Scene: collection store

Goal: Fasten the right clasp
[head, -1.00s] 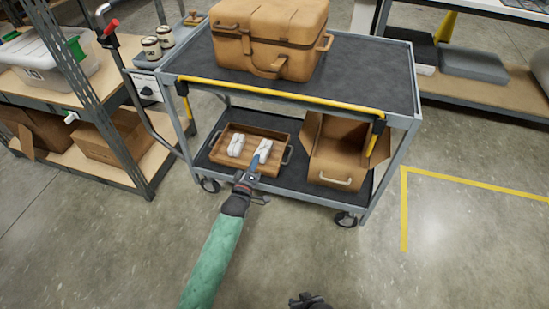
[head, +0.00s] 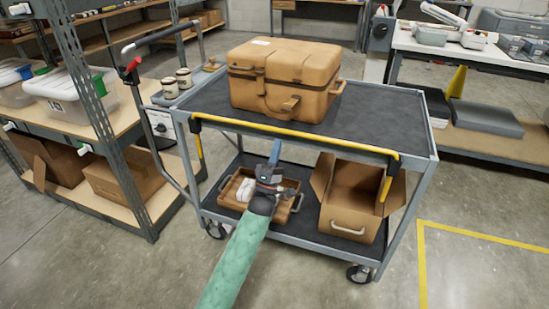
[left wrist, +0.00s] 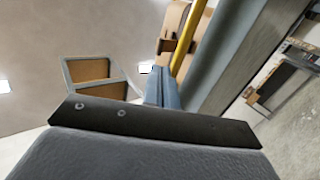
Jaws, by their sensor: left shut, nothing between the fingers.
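The tan case (head: 282,72) stands closed-looking on the cart's top shelf, with a handle (head: 282,106) on its front. Fittings show on its front and right side, but they are too small to tell which clasp is fastened. Part of the case also shows in the left wrist view (left wrist: 176,25), with a brown fitting low on it. My left gripper (head: 275,150) is shut and empty. It is in front of the cart, below the case and the yellow bar, apart from the case. Its blue-grey fingers (left wrist: 160,88) also show in the left wrist view. My right gripper is out of view.
The grey cart's yellow bar (head: 290,136) runs along its front edge. The lower shelf holds a brown tray (head: 230,200) with a white packet, partly behind my arm, and an open cardboard box (head: 350,212). Two jars (head: 176,84) stand at the cart's left end. Shelving flanks both sides.

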